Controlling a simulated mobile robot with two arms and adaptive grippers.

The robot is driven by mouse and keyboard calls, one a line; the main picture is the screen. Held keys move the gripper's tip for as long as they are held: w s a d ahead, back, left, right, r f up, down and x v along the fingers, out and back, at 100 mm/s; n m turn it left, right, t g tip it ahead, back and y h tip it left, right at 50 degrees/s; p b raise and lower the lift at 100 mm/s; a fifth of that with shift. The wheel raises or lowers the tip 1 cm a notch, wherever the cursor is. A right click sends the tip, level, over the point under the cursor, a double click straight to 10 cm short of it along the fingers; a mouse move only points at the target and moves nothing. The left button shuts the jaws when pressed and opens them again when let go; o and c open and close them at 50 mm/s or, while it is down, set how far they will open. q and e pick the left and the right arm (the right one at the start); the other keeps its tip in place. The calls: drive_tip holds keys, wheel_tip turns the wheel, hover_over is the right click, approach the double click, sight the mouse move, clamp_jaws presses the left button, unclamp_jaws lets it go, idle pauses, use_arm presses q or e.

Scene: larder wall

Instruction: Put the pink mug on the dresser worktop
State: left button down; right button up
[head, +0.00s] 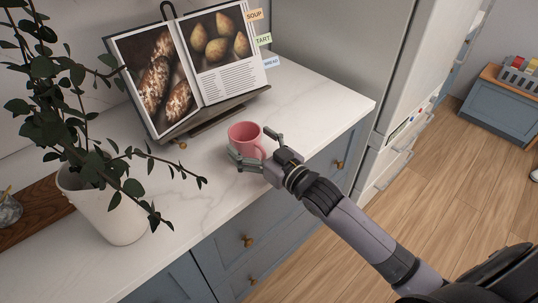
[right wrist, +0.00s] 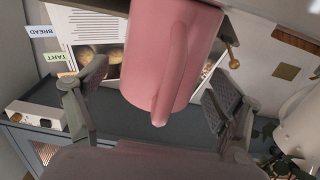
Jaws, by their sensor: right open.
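The pink mug (head: 243,134) stands upright on the white worktop (head: 318,92) of the blue-grey dresser, near its front edge. My right gripper (head: 252,146) is open at the mug's front right, with one finger on each side of it. In the right wrist view the mug (right wrist: 165,45) is close up between the two spread fingers of the gripper (right wrist: 157,92), its handle pointing towards the camera. Gaps show between the fingers and the mug. My left gripper is not in view.
An open cookbook (head: 236,82) on a dark stand is behind the mug. A white plant pot (head: 112,212) with leafy branches is at left, some reaching towards the mug. A wooden board (head: 38,215) and glass jar (head: 8,210) are farther left. Worktop to the mug's right is clear.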

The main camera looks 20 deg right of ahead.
drive_tip(key=b+v, duration=0.1)
drive_tip(key=v, duration=0.9)
idle(1.3)
